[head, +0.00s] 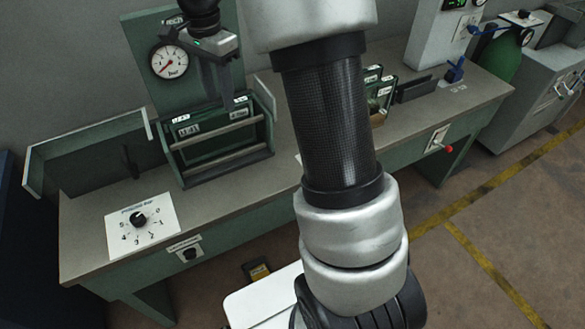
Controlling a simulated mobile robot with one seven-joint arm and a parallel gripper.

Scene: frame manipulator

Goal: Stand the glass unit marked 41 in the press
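A dark-green framed glass unit (190,138) with white labels stands in the green press (222,157), behind its horizontal bars. A label at its left looks like 41, but is too small to read surely. My gripper (224,104) points down at the unit's top edge, right of its middle. Its fingers overlap that edge; whether they pinch it cannot be made out. Other glass units (382,92) with white labels stand farther right on the bench, partly hidden by my arm.
A round gauge (169,62) is on the panel behind the press. A dial plate (141,222) lies at the bench's left front. A green-framed bay (85,160) is left of the press. A dark block (416,89) and a blue clamp (455,70) are at right.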

